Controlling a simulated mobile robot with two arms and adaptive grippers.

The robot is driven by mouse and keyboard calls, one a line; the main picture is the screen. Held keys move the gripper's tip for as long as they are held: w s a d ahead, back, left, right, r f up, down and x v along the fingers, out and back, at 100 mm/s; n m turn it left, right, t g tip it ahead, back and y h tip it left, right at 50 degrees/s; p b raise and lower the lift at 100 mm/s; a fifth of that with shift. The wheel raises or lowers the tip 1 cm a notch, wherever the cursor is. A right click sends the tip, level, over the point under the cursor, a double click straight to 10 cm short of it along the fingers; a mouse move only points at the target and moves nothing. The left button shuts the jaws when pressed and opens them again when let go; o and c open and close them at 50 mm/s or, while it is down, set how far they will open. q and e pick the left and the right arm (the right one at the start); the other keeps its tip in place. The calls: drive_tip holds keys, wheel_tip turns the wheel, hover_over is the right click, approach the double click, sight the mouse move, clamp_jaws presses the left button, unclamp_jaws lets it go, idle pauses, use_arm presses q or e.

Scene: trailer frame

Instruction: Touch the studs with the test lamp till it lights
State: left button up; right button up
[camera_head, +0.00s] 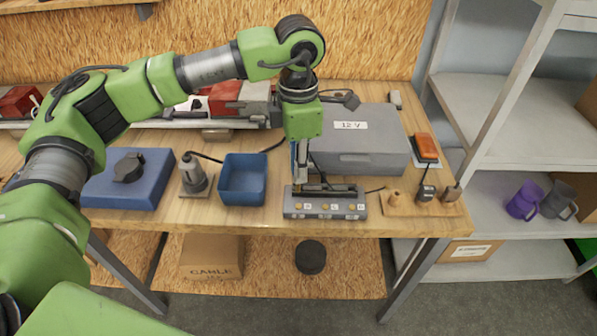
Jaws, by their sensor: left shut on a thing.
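A grey terminal block (325,213) with a row of small brass studs and white labels sits at the front edge of the bench. My left gripper (301,180) points down over the left part of the block, shut on a slim tool that I take for the test lamp. The tool is mostly hidden by the fingers, and a thin dark lead runs by it. I cannot tell whether its tip touches a stud or whether it is lit. My right gripper is not in view.
A grey case (365,150) marked 12 V stands behind the block. A blue bin (243,180) is to its left, and a wooden holder (410,207) with upright pieces to its right. An orange-topped item (425,147) lies by the case. Shelves (510,125) stand right.

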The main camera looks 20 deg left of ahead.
use_arm(q)
drive_tip(key=shift+f, duration=0.1)
drive_tip(key=shift+f+b, duration=1.5)
drive_tip(key=shift+b, duration=0.15)
drive_tip(key=shift+f+b, duration=0.9)
drive_tip(key=shift+b, duration=0.2)
idle(1.1)
drive_tip(key=shift+r+p, duration=1.35)
drive_tip(key=shift+r, duration=1.2)
